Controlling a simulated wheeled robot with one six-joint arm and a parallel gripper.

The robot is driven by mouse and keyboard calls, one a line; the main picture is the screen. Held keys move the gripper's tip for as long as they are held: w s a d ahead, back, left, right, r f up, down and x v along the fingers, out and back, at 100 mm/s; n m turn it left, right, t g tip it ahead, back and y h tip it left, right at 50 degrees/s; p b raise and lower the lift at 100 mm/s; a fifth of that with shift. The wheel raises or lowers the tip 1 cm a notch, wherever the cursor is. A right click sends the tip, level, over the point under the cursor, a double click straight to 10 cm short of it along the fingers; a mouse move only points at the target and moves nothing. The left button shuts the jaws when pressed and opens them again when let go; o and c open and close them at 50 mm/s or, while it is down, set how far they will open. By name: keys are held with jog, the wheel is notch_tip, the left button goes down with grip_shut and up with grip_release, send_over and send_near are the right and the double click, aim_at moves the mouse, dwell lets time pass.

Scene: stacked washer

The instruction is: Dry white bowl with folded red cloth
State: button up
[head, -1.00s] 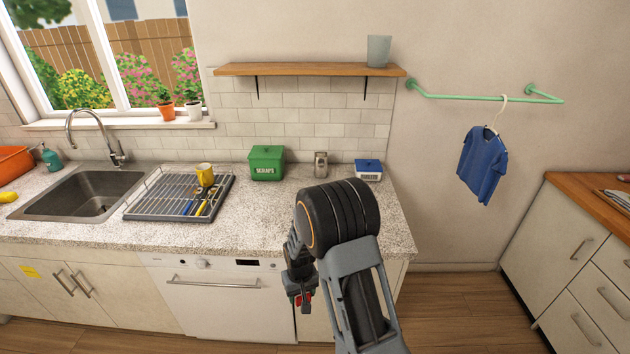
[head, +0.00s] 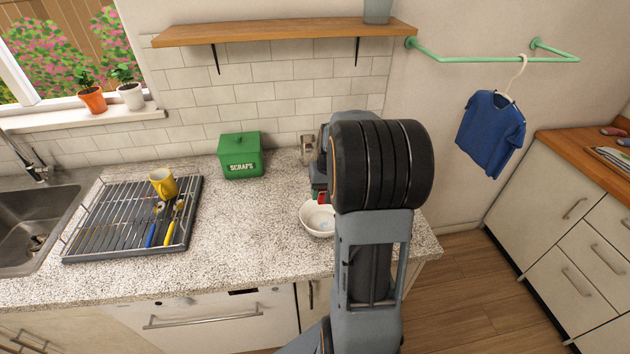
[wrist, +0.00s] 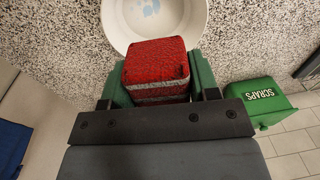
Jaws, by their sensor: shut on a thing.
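The white bowl (head: 316,221) stands upright on the speckled counter near its right end, partly hidden by my arm in the head view. In the wrist view the bowl (wrist: 128,22) shows pale blue wet-looking marks (wrist: 148,6) on its inside. My gripper (wrist: 157,80) is shut on the folded red cloth (wrist: 155,62), which has a grey band. The cloth is at the bowl's near rim in the wrist view and overlaps it there; I cannot tell whether they touch. In the head view only a bit of red cloth (head: 322,197) shows above the bowl.
A green scraps box (head: 240,156) stands left of the bowl at the wall. A dish rack (head: 120,225) with a yellow mug (head: 163,183) and utensils is farther left, by the sink (head: 30,225). A wooden shelf (head: 285,32) hangs above. Counter between rack and bowl is clear.

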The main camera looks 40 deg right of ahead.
jog(key=shift+w+d+f, duration=0.1)
jog(key=shift+w, duration=0.25)
jog(key=b, duration=0.7)
send_over(320, 221)
jog(key=s, duration=0.1)
jog(key=shift+s+d+f, duration=0.1)
jog(key=shift+f, duration=2.1)
jog(key=shift+s+d+f, duration=0.1)
jog(key=shift+f, duration=2.05)
jog(key=shift+f+b, duration=1.1)
jog(key=shift+f, duration=0.45)
jog(key=shift+s+d+r, duration=0.15)
jog(key=shift+s, duration=0.4)
jog(key=shift+w+d, duration=0.1)
jog(key=shift+w, duration=0.2)
jog(key=shift+w+d, duration=0.2)
jog(key=shift+w, duration=0.2)
jog(key=shift+w+a, duration=0.15)
jog(key=shift+a, duration=0.05)
jog(key=shift+w+a, duration=0.15)
jog(key=shift+a, duration=0.2)
